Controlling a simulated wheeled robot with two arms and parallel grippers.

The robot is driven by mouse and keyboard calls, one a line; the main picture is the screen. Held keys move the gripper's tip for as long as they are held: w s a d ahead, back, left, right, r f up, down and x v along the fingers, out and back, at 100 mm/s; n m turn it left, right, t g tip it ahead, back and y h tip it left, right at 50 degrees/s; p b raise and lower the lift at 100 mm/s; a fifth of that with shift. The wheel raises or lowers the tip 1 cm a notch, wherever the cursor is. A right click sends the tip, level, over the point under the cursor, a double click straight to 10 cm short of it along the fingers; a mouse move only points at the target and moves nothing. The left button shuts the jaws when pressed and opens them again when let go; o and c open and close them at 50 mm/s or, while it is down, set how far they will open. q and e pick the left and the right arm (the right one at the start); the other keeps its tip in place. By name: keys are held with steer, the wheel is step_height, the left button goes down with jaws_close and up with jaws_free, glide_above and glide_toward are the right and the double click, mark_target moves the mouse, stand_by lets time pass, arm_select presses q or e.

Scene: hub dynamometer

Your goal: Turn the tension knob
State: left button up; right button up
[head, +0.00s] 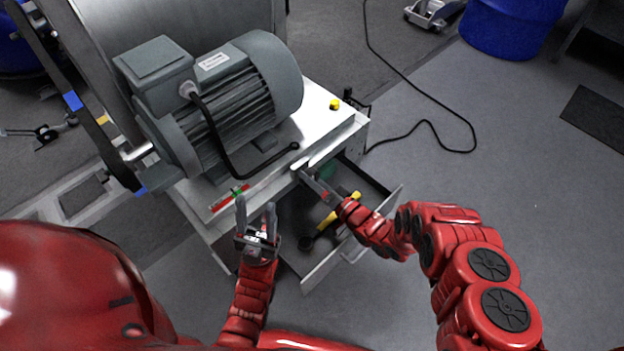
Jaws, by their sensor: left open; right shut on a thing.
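I cannot pick out the tension knob for certain. A small yellow knob-like piece (335,104) stands on top of the pale cabinet (318,113). My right gripper (303,174) is at the cabinet's front upper edge, above the open drawer. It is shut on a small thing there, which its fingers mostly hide. My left gripper (256,212) is open and empty, fingers pointing up, just in front of a red and green strip (232,195) on the cabinet edge.
The open drawer (322,268) holds a yellow-handled tool (328,221) and a green item, below my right forearm. A black cable (425,122) lies on the floor at the right. A blue barrel (510,25) stands behind. The floor at right is mostly clear.

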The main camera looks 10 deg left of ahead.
mark_target(312, 172)
stand_by(0.3)
steer(key=o, duration=1.3)
step_height(312, 172, up, 4)
steer(key=p, duration=0.4)
steer(key=shift+w+r+p, duration=0.15)
steer(key=shift+r+p, duration=0.1)
steer(key=shift+p, duration=0.15)
steer(key=s+d+p, duration=0.1)
steer(key=s+p, duration=0.2)
steer(key=s, duration=0.2)
steer(key=s+d+p, duration=0.1)
steer(key=s+p, duration=0.2)
steer(key=s, duration=0.3)
steer(key=s+d+p, duration=0.1)
steer(key=s+p, duration=0.2)
steer(key=s, duration=0.2)
steer(key=shift+s+r, duration=0.15)
steer(key=shift+r, duration=0.05)
